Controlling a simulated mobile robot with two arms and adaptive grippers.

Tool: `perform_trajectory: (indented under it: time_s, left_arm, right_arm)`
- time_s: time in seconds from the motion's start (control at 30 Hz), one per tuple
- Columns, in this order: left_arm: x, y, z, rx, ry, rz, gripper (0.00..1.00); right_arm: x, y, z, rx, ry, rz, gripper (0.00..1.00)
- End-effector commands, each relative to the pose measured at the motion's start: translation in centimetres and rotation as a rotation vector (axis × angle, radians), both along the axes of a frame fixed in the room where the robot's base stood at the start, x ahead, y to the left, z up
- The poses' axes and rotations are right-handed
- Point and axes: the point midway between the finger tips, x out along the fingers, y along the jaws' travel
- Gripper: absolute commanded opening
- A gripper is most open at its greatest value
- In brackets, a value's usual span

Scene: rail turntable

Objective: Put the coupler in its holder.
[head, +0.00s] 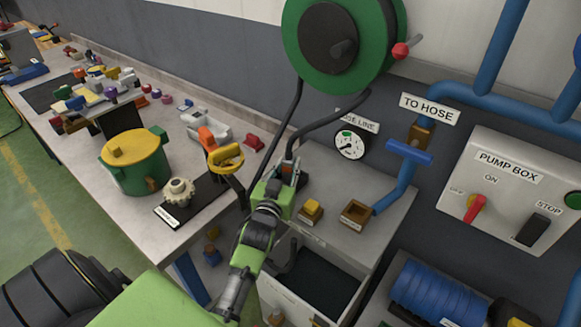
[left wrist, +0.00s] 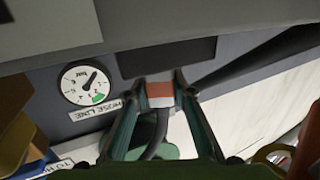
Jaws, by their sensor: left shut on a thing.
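The coupler, an orange-red and pale piece on the end of a black hose, is between the two fingers of my left gripper (head: 285,175). In the left wrist view the coupler (left wrist: 160,95) sits between the fingertips, with the hose running down from it. My left gripper is shut on it, above the grey cabinet top. In the head view the fingers largely hide it. I cannot tell for certain which part is its holder; an open brown box (head: 357,212) and a yellow block (head: 311,210) stand on the cabinet to the right. My right gripper is not in view.
A green hose reel (head: 388,55) hangs on the wall above. A gauge (head: 350,144), a blue pipe with a valve handle (head: 408,151) and the pump box (head: 515,190) are to the right. A crowded workbench (head: 95,175) lies left; an open drawer (head: 310,280) is below.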

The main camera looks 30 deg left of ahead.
Motion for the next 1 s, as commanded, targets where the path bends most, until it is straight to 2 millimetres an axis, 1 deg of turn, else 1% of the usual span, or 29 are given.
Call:
perform_trajectory:
  time_s: [0.03,0.13,0.2,0.33,0.37,0.4,0.43,0.73,0.83,0.93,1.0]
  left_arm:
    - [0.0,0.0,0.1,0.0,0.0,0.0,0.0]
    - [0.0,0.0,0.1,-0.001,0.001,0.0,0.0]
    - [0.0,0.0,0.1,-0.001,0.001,0.0,0.0]
    - [0.0,0.0,-0.4,-0.001,0.001,0.0,0.0]
    - [0.0,0.0,-0.5,-0.002,0.003,0.0,0.25]
    - [0.0,0.0,-0.4,-0.001,0.003,0.0,0.35]
    - [0.0,0.0,-0.4,-0.001,0.003,0.0,0.39]
    - [0.0,0.0,-0.3,-0.001,0.002,0.0,0.39]
    - [0.0,0.0,0.2,-0.001,0.002,0.0,0.39]
    - [-0.9,-0.3,-0.2,-0.001,0.004,0.0,0.39]
    - [-2.0,-0.7,-0.2,-0.002,0.003,0.0,0.39]
  right_arm:
    - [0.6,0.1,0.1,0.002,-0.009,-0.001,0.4]
    - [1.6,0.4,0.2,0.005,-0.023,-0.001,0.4]
    - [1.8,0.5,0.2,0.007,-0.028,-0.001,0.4]
    - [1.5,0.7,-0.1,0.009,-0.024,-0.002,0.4]
    - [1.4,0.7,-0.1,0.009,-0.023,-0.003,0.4]
    - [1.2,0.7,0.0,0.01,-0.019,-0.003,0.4]
    - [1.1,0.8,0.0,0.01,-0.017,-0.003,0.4]
    - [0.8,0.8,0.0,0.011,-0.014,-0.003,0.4]
    - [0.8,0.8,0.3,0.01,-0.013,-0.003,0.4]
    - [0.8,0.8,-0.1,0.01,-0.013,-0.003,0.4]
    - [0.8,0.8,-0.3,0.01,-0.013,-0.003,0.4]
